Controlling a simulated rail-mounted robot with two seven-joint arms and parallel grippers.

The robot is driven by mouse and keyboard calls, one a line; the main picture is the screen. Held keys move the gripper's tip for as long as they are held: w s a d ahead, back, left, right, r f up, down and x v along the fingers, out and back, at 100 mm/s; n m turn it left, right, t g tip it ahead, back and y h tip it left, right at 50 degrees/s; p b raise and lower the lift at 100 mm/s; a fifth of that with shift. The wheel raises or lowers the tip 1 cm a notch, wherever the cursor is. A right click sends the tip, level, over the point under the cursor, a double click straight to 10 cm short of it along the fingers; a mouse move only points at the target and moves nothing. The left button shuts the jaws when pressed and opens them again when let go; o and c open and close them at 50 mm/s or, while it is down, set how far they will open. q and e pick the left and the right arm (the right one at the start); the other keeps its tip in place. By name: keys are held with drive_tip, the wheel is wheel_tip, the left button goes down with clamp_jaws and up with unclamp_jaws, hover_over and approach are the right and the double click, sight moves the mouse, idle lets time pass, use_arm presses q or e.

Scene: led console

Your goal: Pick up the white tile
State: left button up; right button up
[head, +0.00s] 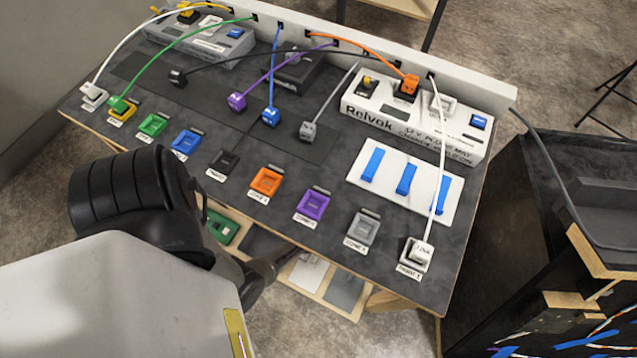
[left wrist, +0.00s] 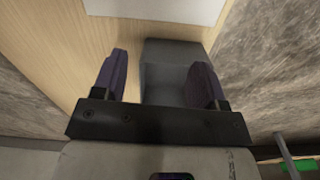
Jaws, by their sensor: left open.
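The white tile (head: 306,272) lies flat on the wooden shelf below the console's front edge in the head view, between a dark tile and a grey tile. A white flat piece (left wrist: 155,8), likely this tile, shows at the top edge of the left wrist view, partly cut off. My left gripper (left wrist: 160,62) is open and empty, its two purple-dark fingers apart short of that white piece. A grey block-like shape (left wrist: 172,72) shows between and beyond the fingers; I cannot tell whether it touches them. In the head view my left arm partly hides the shelf.
The shelf also bears a green board (head: 222,230), a dark tile (head: 262,242) and a grey tile (head: 344,289). The console top (head: 330,185) overhangs it, with coloured sockets and cables. A dark bin (head: 500,215) with wires stands at right.

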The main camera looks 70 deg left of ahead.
use_arm(q)
wheel_tip(320, 180, down, 2)
drive_tip(key=w+d+b, duration=0.1)
drive_tip(key=w, duration=0.1)
drive_tip(key=n+b, duration=0.1)
drive_tip(key=b, duration=0.8)
hover_over(315, 259)
wheel_tip(315, 259, down, 9)
drive_tip(key=shift+w+d+r, duration=0.1)
drive_tip(key=shift+w+r, duration=0.05)
wheel_tip(315, 259, down, 6)
drive_tip(key=b, duration=0.6)
drive_tip(key=shift+r, duration=0.25)
use_arm(e)
wheel_tip(315, 259, down, 17)
drive_tip(key=shift+s+f, duration=0.2)
drive_tip(key=shift+s, duration=0.05)
use_arm(q)
drive_tip(key=shift+c, duration=0.2)
drive_tip(key=c, duration=1.1)
use_arm(e)
drive_tip(key=shift+d, duration=0.15)
